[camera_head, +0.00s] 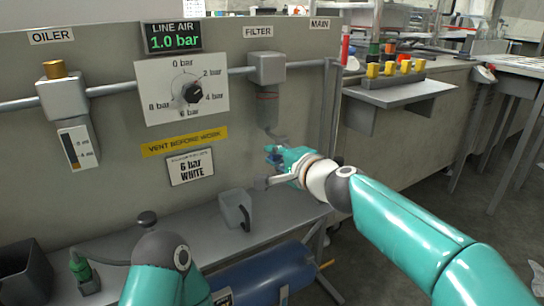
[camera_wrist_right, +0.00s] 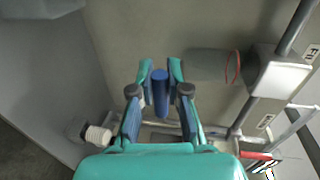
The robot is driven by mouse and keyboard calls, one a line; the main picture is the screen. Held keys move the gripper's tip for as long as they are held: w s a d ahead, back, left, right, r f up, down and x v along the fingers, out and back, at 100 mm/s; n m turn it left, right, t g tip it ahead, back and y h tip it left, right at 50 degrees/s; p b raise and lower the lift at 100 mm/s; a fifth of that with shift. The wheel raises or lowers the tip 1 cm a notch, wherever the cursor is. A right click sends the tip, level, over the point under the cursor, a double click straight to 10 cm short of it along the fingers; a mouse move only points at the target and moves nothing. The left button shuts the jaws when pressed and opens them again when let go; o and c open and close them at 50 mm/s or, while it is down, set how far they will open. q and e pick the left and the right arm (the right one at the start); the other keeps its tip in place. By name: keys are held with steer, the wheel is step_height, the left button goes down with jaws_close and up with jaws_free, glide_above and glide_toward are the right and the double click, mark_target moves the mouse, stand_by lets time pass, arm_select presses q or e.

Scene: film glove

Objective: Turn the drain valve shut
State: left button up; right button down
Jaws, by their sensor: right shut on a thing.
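The filter (camera_head: 266,68) hangs on the air pipe, with a clear bowl (camera_head: 267,108) below its grey head. The drain valve at its bottom is mostly hidden by my right gripper (camera_head: 273,157) in the head view. In the right wrist view, my right gripper (camera_wrist_right: 160,84) has its two fingers on either side of a blue cylindrical piece (camera_wrist_right: 160,97), which looks like the drain valve's handle. The gripper is shut on it. The filter bowl, with a red ring (camera_wrist_right: 237,66), lies just beyond to the right there. My left gripper is out of view.
The line air display (camera_head: 175,37) reads 1.0 bar, above a regulator knob (camera_head: 192,93). The oiler (camera_head: 63,98) hangs at left. A button box (camera_head: 388,85) sits on the right ledge.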

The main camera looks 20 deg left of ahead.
steer(key=shift+f, duration=0.35)
steer(key=c, duration=1.1)
jaws_free()
steer(key=shift+c, duration=0.2)
steer(key=shift+r, duration=0.2)
steer(key=shift+s+d+r, duration=0.2)
steer(key=shift+s+d, duration=0.15)
steer(key=shift+d, duration=0.1)
steer(key=v, duration=1)
steer(key=shift+s+d, duration=0.25)
steer(key=shift+d, duration=0.1)
